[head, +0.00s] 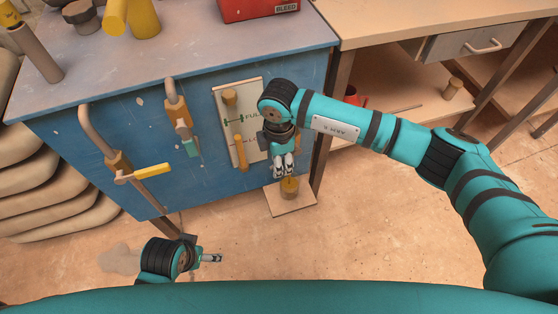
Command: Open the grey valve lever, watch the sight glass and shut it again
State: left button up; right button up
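A valve with a short lever (187,141), greyish with a green end, hangs on the middle pipe at the blue cabinet's front. The lever points down. The sight glass (239,128) is a pale upright panel to its right, with a brass fitting at top and a brass tube below. Its marks read FULL and LOW, partly covered by my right arm; I cannot make out a liquid level. My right gripper (283,171) points down beside the panel, apart from the lever. My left gripper (213,258) is low in front of the cabinet, away from both valves. The fingers of both are too small to judge.
A second valve with a yellow lever (152,171) is on the left pipe. A brass piece (289,187) stands on a small board (290,204) below my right gripper. A red box marked BLEED (255,8) is on the cabinet top (190,50). Sacks (50,205) are stacked left.

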jog(key=shift+c, duration=0.3)
grip_shut()
jog(key=shift+r, duration=0.1)
jog(key=shift+y, duration=0.3)
jog(key=r+y+p, duration=0.1)
jog(key=y, duration=0.1)
jog(key=r+g+y+p, duration=0.1)
jog(key=y, duration=0.1)
jog(key=r+g+y+p, duration=0.1)
jog(key=y, duration=0.1)
jog(key=shift+s+a+p, duration=0.1)
jog(key=shift+a+p, duration=0.1)
jog(key=shift+p, duration=0.2)
pick_arm(q)
jog(key=s+f+g, duration=0.1)
jog(key=s+f, duration=0.2)
jog(key=f, duration=1)
jog(key=shift+s+a, duration=0.2)
pick_arm(e)
jog(key=shift+r+y, duration=0.2)
jog(key=shift+y, duration=0.2)
pick_arm(q)
jog(key=shift+f, duration=0.15)
